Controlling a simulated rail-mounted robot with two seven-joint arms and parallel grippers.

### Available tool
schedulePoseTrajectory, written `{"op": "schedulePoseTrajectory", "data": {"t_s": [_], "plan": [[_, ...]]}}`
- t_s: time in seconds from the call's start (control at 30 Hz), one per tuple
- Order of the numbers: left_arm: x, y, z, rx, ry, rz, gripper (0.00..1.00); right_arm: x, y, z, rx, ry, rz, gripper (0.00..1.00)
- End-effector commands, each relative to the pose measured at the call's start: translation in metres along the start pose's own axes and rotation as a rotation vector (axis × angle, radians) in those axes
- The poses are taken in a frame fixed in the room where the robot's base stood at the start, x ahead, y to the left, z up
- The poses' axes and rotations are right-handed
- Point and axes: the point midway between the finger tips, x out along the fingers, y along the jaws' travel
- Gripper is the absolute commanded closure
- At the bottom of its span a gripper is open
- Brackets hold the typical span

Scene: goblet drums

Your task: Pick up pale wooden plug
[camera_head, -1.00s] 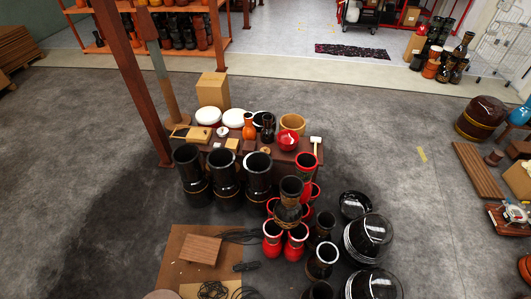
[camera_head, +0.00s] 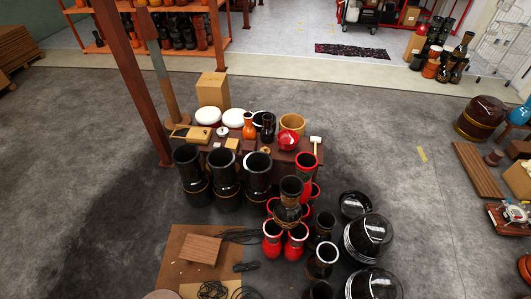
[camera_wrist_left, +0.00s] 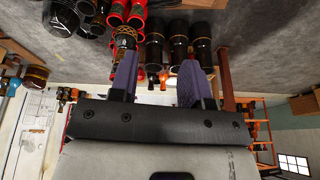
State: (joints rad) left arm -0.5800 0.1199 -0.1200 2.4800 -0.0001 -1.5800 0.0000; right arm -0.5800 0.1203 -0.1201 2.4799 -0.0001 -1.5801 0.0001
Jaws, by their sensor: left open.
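On the low dark-red bench (camera_head: 218,153) in the head view, several small pale wooden pieces lie among the drum parts. One is a flat tan piece (camera_head: 199,134) at the left end, and another is a small pale block (camera_head: 232,143) near the front edge. They are too small to tell which is the plug. My left gripper (camera_wrist_left: 160,60) shows in the left wrist view with its two purple-grey fingers wide apart and nothing between them. It is far from the bench. Neither gripper is in the head view.
Tall black drum shells (camera_head: 223,172) stand in front of the bench, with red drums (camera_head: 272,240) and black bowls (camera_head: 368,237) to the right. A rust-red post (camera_head: 128,80) rises left of the bench. Grey floor is clear at the far left.

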Motion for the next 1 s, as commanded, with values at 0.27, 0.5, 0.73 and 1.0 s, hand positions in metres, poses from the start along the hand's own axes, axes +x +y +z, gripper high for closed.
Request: {"op": "schedulePoseTrajectory", "data": {"t_s": [0.27,0.5,0.73,1.0], "plan": [[0.0,0.0,0.0,0.0,0.0,0.0,0.3,0.0,0.0,-0.0001,0.0,0.0,0.0,0.57],[0.0,0.0,0.0,0.0,0.0,0.0,0.07,0.0,0.0,-0.0001,0.0,0.0,0.0,0.57],[0.0,0.0,0.0,0.0,0.0,0.0,0.0,0.0,-0.0001,-0.0001,0.0,0.0,0.0,0.57],[0.0,0.0,0.0003,0.0,-0.001,0.0,0.0,0.0,-0.0001,0.0002,0.0,0.0,0.0,0.57]]}}
